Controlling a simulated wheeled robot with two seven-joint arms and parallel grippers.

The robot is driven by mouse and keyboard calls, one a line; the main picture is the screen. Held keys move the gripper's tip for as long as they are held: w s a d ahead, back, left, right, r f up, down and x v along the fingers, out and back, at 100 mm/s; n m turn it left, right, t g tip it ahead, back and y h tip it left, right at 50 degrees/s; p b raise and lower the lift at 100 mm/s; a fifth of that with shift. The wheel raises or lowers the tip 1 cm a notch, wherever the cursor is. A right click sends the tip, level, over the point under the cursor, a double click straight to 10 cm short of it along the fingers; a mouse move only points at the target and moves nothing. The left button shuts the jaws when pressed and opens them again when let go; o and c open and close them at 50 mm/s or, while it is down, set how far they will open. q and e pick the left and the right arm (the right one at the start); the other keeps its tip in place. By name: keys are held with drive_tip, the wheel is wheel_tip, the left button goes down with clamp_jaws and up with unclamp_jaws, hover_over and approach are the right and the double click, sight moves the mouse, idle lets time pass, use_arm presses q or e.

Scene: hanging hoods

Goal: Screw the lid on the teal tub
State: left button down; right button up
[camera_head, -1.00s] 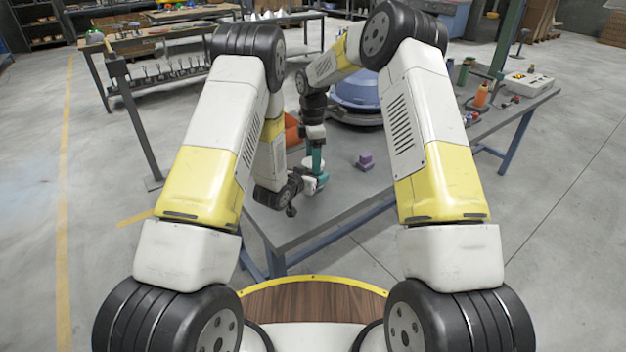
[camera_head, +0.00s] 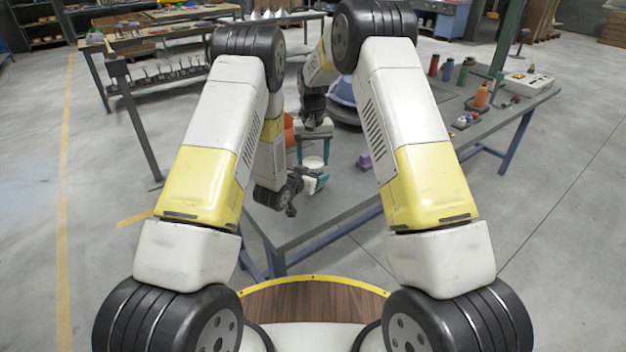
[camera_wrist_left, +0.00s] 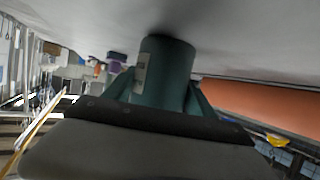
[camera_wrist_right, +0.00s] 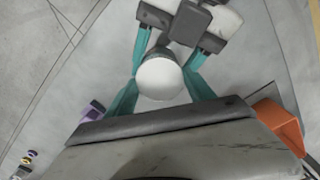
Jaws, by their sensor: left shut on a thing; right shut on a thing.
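The teal tub (camera_wrist_left: 168,75) is between the fingers of my left gripper (camera_wrist_left: 160,95), which is shut on it. It is a dark teal cylinder with a pale label patch, close to the grey table surface. The round white lid (camera_wrist_right: 160,80) is between the teal fingertips of my right gripper (camera_wrist_right: 160,82), which is shut on it from above. In the head view the lid (camera_head: 313,162) shows between these fingers, over the left gripper (camera_head: 318,182). The lid hides the tub's rim, so I cannot tell how far it is seated.
An orange bin (camera_wrist_right: 278,125) stands close by. A purple block (camera_head: 364,161) lies to the right on the table (camera_head: 345,195). A blue rounded object (camera_head: 343,92) is behind, partly hidden by my right arm. Several bottles (camera_head: 482,95) and a control box (camera_head: 528,82) stand at the far right.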

drive_tip(key=shift+m, duration=1)
drive_tip(key=o, duration=1.5)
drive_tip(key=shift+o, duration=0.2)
drive_tip(key=shift+r, duration=2.3)
